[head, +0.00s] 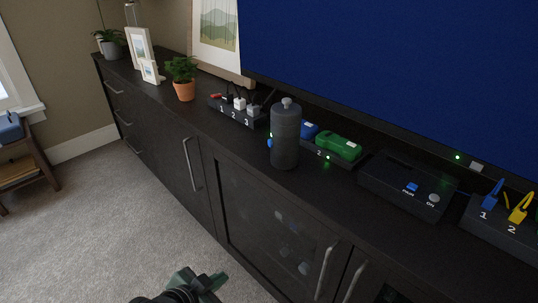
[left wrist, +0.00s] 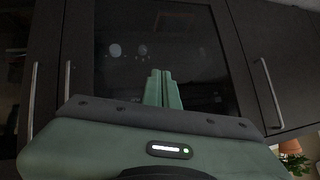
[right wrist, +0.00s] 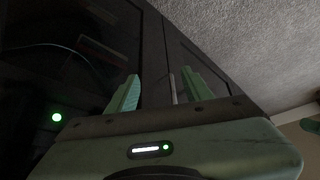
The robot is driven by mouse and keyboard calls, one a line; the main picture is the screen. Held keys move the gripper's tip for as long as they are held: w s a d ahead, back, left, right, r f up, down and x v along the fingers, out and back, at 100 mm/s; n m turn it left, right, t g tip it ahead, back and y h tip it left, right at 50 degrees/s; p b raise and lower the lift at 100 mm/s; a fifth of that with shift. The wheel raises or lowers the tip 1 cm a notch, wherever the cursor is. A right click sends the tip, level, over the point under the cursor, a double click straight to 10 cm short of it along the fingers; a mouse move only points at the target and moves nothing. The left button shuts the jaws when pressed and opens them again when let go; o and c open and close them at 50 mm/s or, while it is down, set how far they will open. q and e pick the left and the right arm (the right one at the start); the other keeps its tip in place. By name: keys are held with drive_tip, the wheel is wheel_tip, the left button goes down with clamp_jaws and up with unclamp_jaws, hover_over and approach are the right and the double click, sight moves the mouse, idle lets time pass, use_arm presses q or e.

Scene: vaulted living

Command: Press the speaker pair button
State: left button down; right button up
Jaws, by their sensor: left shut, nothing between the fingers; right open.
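A dark cylinder (head: 285,138), which looks like a speaker, stands upright on the black cabinet top, with a grey knob on top and small green and blue spots on its left side. To its right a low black box (head: 385,188) carries a blue button (head: 411,187) labelled PAIR and a round grey button (head: 433,198) labelled ON. My left gripper (head: 205,280) is shut and empty, low in front of the cabinet and well away from both; it also shows in the left wrist view (left wrist: 162,88). My right gripper (right wrist: 160,92) is open and empty, near the cabinet front in the right wrist view.
A numbered strip with plugs (head: 238,110) is left, and another with blue and yellow plugs (head: 503,220) is right. A large blue screen (head: 400,70) rises behind. Door handles (head: 327,268) project from the cabinet front.

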sight(270, 143)
use_arm(q)
drive_tip(key=w+r+m+t+h, duration=0.1)
drive_tip(key=w+r+m+t, duration=0.2)
drive_tip(key=w+r, duration=0.6)
drive_tip(key=w+r+m+t+h, duration=0.2)
drive_tip(key=w+r+m+t, duration=0.2)
drive_tip(key=r, duration=1)
drive_tip(key=w+a+t, duration=0.1)
drive_tip(key=w+t, duration=0.2)
drive_tip(key=w, duration=0.1)
drive_tip(key=shift+w, duration=0.35)
use_arm(e)
drive_tip(key=w+a+r+t+y, duration=0.1)
drive_tip(key=w+a+r+t, duration=0.1)
drive_tip(key=w+r+t, duration=0.2)
wheel_tip(270, 143, up, 3)
drive_tip(key=shift+w+a+f, duration=0.15)
drive_tip(key=shift+w+f, duration=0.05)
drive_tip(key=shift+w, duration=1.05)
use_arm(q)
drive_tip(key=shift+d, duration=0.1)
